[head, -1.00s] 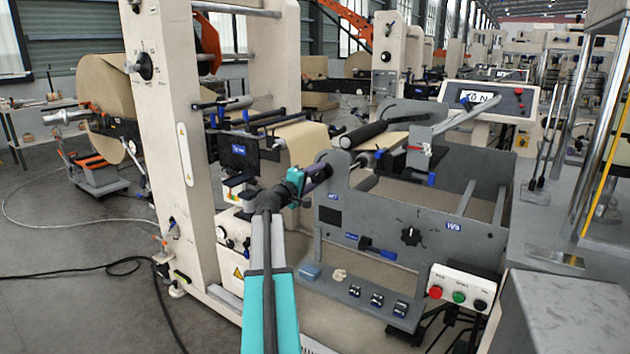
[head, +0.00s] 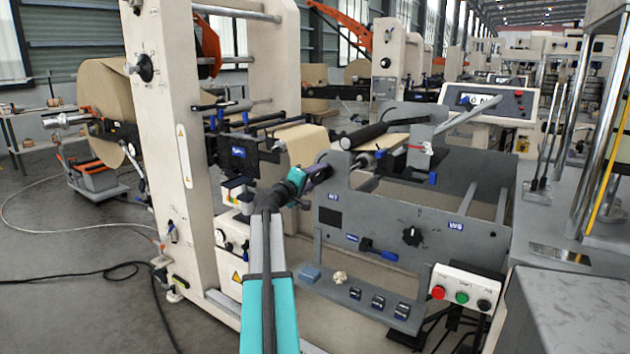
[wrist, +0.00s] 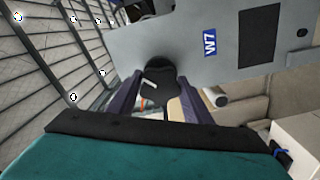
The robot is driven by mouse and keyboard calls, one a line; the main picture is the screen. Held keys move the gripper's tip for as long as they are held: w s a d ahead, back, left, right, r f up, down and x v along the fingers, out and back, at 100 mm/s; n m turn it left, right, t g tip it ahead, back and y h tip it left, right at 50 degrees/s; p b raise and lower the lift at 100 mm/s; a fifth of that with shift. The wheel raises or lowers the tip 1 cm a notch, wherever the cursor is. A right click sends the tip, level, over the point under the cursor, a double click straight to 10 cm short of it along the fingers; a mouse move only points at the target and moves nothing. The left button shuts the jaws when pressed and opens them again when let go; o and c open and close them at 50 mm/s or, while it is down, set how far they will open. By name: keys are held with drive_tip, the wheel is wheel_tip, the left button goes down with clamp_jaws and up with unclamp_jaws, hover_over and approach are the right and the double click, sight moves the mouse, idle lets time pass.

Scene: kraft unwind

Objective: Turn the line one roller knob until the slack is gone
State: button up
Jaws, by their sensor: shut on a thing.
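In the wrist view a black knob (wrist: 160,82) with a pale pointer mark sits at the edge of the grey side plate (wrist: 140,45), near a blue W7 label (wrist: 210,40). My gripper (wrist: 158,100) has its two dark purple fingers on either side of the knob, shut on it. In the head view my gripper (head: 322,172) reaches the plate's upper left corner and hides most of the knob. Brown paper web (head: 302,142) runs over rollers behind it; how taut it is, I cannot tell.
Another black knob (head: 412,236) sits on the plate beside a W9 label (head: 455,226). A button box (head: 462,288) stands at lower right. A tilted console (head: 488,100) has a display too small to read surely. A cream machine column (head: 170,120) rises close left of my arm.

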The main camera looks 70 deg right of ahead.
drive_tip(key=shift+f, duration=0.1)
idle(0.4)
drive_tip(key=o, duration=1.1)
drive_tip(key=shift+c, duration=0.2)
drive_tip(key=shift+a, duration=0.1)
drive_tip(key=shift+b+v, duration=0.95)
drive_tip(key=shift+v, duration=2.35)
drive_tip(key=shift+w+a, duration=0.1)
